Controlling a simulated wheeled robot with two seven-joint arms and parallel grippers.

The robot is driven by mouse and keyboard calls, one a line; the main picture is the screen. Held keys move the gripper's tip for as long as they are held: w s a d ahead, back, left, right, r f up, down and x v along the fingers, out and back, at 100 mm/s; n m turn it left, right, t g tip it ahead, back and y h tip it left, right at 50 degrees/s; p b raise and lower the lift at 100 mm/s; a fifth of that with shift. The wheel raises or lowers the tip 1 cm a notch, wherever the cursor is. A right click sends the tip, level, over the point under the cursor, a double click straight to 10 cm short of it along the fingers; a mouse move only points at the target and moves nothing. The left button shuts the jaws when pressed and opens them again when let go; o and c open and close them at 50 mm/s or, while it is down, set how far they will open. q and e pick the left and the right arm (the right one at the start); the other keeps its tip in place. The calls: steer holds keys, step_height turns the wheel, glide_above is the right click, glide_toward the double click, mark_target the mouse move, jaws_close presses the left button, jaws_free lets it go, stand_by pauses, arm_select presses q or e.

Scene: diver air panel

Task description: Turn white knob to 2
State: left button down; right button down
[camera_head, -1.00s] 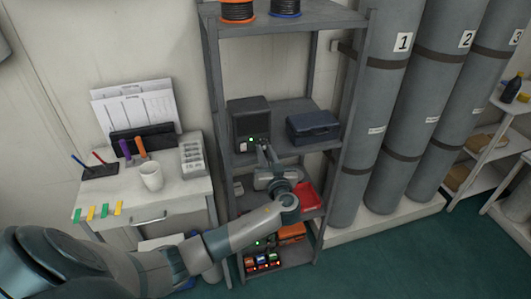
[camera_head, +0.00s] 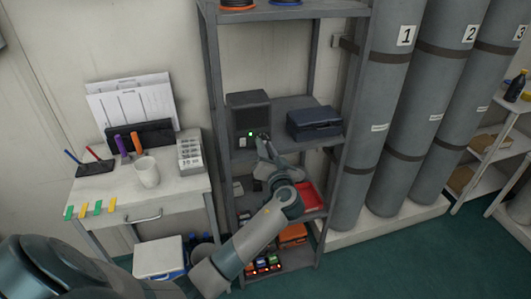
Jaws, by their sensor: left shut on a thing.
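A dark box-shaped unit (camera_head: 249,115) stands on the middle shelf of the grey rack, with a small lit green light (camera_head: 250,133) low on its front. My left gripper (camera_head: 263,138) reaches up to the lower right of that front, and its fingers are shut at the panel. The white knob itself is hidden by the fingers or too small to make out, and its setting cannot be read. A small pale patch (camera_head: 242,142) shows on the front, left of the fingers. My right gripper is not in view.
A dark blue case (camera_head: 314,123) sits right of the unit on the same shelf. A red tray (camera_head: 312,196) lies on the shelf below, near my wrist. Numbered grey cylinders (camera_head: 388,130) stand to the right. A desk with a white mug (camera_head: 146,172) is at the left.

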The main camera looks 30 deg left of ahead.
arm_select(q)
steer(key=m+p, duration=0.4)
steer(key=m, duration=0.6)
steer(key=shift+r, duration=0.15)
stand_by(0.4)
steer(key=c, duration=1.6)
jaws_free()
steer(key=shift+d, duration=0.1)
steer(key=shift+f, duration=0.25)
